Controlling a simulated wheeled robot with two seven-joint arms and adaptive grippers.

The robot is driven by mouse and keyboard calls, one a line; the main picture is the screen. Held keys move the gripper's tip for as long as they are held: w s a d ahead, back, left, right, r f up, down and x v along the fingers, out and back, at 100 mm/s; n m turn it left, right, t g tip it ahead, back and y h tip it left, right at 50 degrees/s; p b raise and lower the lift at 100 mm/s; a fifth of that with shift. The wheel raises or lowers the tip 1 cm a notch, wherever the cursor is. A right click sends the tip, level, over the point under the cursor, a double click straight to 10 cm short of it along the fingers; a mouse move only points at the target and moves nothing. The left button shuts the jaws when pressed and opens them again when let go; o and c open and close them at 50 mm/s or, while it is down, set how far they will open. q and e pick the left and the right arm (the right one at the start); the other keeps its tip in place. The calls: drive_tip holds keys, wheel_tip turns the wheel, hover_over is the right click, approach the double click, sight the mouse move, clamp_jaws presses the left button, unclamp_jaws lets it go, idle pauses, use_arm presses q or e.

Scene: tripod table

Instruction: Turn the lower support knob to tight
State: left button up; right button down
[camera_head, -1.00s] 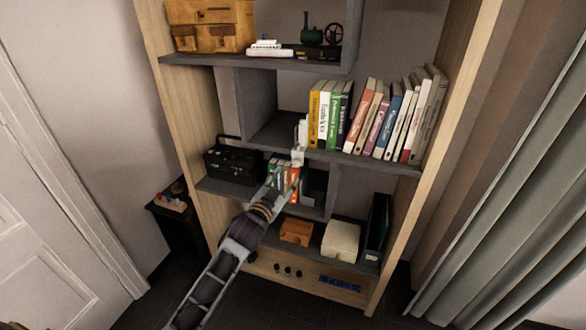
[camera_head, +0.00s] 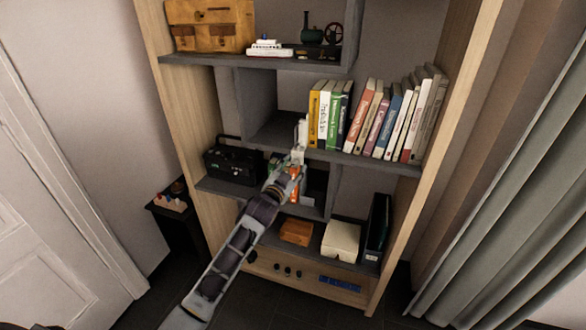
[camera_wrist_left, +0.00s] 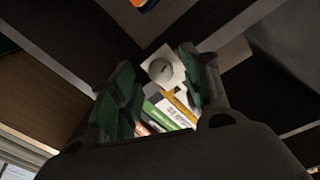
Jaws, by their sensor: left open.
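A pale round knob (camera_wrist_left: 163,70) with a dark mark across its face sits on a white square mount, between my left fingers in the left wrist view. In the head view, a white fitting (camera_head: 302,131) shows at the edge of the middle shelf, and its lower part is mostly hidden by my gripper. My left gripper (camera_head: 294,160) is at that lower part. In the left wrist view its two dark green-padded fingers (camera_wrist_left: 158,66) are open on either side of the knob. I cannot tell whether they touch it. My right gripper is not in view.
Books (camera_wrist_left: 176,112) stand behind the knob, partly hidden by my gripper. A black box (camera_head: 232,165) sits on the shelf to the left. More books (camera_head: 330,116) fill the shelf above right. An orange box (camera_head: 297,231) and a cream box (camera_head: 341,239) are below.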

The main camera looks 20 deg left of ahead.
use_arm(q)
drive_tip(key=shift+w, duration=0.35)
drive_tip(key=c, duration=1)
drive_tip(key=shift+c, duration=0.2)
